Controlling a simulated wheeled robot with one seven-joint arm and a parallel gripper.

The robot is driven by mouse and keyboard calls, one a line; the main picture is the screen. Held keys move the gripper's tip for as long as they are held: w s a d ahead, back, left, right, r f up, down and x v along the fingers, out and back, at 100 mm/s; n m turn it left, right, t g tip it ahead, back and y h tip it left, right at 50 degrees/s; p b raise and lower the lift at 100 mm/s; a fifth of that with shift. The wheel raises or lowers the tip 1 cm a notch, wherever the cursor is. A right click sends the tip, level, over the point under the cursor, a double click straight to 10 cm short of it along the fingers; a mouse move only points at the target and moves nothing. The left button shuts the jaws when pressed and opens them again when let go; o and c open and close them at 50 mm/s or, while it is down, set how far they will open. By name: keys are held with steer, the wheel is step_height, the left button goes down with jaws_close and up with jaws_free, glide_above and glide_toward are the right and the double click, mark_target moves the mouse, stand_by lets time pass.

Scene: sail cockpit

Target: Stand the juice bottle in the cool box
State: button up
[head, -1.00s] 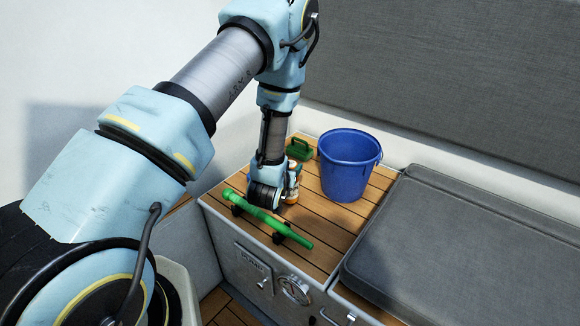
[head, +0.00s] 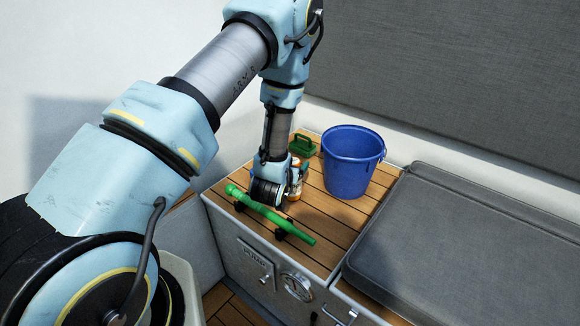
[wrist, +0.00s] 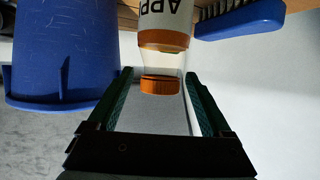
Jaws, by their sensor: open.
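The juice bottle (head: 295,187), with a white label and orange bands, stands on the slatted wooden top, partly hidden behind my gripper (head: 277,193). In the wrist view the bottle (wrist: 163,39) appears inverted, with its orange cap toward my gripper (wrist: 160,76). The two green-padded fingers are open, one on each side of the clear neck and cap. Gaps show between the fingers and the cap, so the bottle is not gripped. I cannot make out a cool box in either view.
A blue bucket (head: 352,162) stands right of the bottle. A green item with a handle (head: 302,145) is behind. A green tube (head: 270,214) lies along the front edge on dark brackets. A blue brush (wrist: 240,18) is beside the bottle. A grey cushion (head: 450,245) lies right.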

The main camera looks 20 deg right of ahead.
steer(key=shift+s+a+r, duration=0.15)
steer(key=shift+s+a, duration=0.05)
steer(key=shift+s, duration=0.05)
steer(key=b+v, duration=0.1)
steer(key=v, duration=1)
steer(key=shift+a, duration=0.15)
